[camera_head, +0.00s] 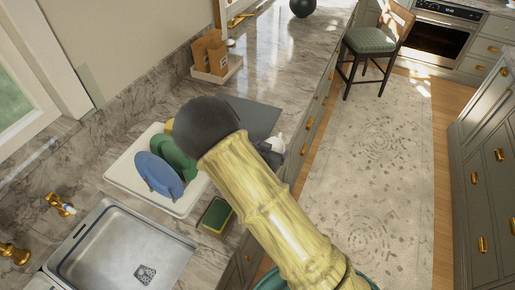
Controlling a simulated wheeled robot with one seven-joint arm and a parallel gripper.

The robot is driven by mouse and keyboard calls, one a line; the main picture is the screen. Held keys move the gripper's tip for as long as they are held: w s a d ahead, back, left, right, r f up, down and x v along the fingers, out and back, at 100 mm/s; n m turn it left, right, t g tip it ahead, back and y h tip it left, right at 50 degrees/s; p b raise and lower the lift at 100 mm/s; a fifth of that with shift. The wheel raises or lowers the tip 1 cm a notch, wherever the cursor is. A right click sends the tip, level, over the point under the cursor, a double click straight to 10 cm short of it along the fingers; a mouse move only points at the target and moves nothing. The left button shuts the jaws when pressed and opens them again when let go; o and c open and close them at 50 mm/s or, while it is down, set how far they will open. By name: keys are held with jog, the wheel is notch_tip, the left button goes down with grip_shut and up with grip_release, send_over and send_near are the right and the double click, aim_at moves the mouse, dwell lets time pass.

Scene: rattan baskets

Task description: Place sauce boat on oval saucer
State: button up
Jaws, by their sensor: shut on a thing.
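A small white piece (278,142), which may be part of the sauce boat, shows just right of my arm over the counter. My gripper (271,154) is mostly hidden behind my arm; only grey parts of it show, touching or very near the white piece. It is shut on what seems to be this piece. No oval saucer can be made out for certain. A blue oval dish (158,175) and a green dish (178,157) stand on edge in a white drying tray (117,175), left of my gripper.
A sink (115,255) lies at lower left with gold taps (14,254). A green and yellow sponge (216,215) sits beside the tray. A dark grey mat (252,115) lies behind it. Brown boxes (210,53) stand farther back. A chair (372,45) stands on the floor.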

jog(key=d+f+n+y, duration=0.2)
jog(key=d+f, duration=0.7)
jog(key=d, duration=0.1)
jog(key=s+d+f+n+y, duration=0.1)
jog(key=s+d+f+y, duration=0.1)
jog(key=s+d+f, duration=0.4)
jog(key=s+f, duration=0.3)
jog(key=f, duration=0.1)
jog(key=shift+s+d+f+n+t, duration=0.35)
jog(key=shift+d+f+n+t, duration=0.05)
jog(key=shift+a, duration=0.15)
